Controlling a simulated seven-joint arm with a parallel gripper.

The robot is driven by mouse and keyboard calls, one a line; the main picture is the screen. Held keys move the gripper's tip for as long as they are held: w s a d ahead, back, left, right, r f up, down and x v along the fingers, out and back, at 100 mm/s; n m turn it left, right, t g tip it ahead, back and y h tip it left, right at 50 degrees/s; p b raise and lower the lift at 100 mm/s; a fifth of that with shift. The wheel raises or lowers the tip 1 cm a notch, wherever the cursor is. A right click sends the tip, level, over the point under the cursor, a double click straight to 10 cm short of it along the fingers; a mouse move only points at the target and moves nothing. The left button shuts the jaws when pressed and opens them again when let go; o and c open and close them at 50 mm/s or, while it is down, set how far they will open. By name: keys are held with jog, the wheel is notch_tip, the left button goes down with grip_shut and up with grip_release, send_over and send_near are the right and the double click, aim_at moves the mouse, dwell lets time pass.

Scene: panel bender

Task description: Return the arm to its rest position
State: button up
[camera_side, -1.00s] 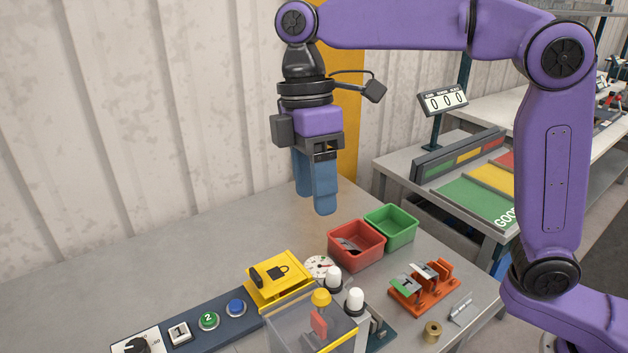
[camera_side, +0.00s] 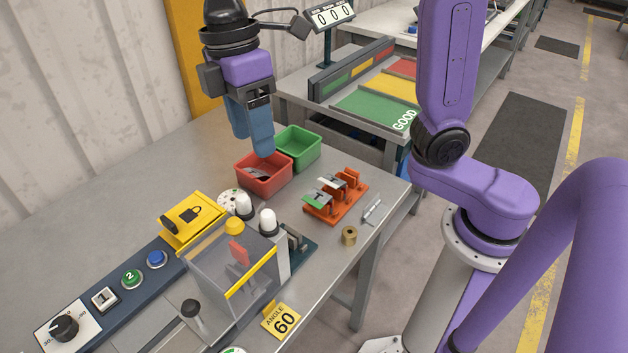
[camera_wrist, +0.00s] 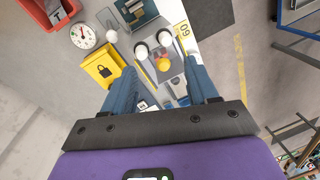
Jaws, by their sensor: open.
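My gripper (camera_side: 252,132) hangs in the air with its two blue fingers pointing down, above the table behind the red bin (camera_side: 265,186). Its fingers show apart and empty in the wrist view (camera_wrist: 165,95). The lower finger overlaps the red bin's back edge in the side view, but I cannot tell the height between them. The upper part of my arm is cut off at the top of the side view.
The panel bender under its clear guard (camera_side: 228,275) stands at the table's front, beside a yellow lock box (camera_side: 192,218). A green bin (camera_side: 298,148) and an orange rack (camera_side: 337,198) holding parts stand right. A brass ring (camera_side: 349,236) lies near the edge. Left table is clear.

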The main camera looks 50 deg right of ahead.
jog(key=s+d+f+m+t, duration=0.1)
jog(key=s+d+f, duration=0.4)
jog(key=s+d, duration=0.3)
jog(key=s+d+f+m, duration=0.1)
jog(key=s+d+f, duration=0.5)
jog(key=s+d, duration=0.2)
jog(key=shift+d+t, duration=0.4)
jog(key=shift+d, duration=0.3)
jog(key=shift+o, duration=0.3)
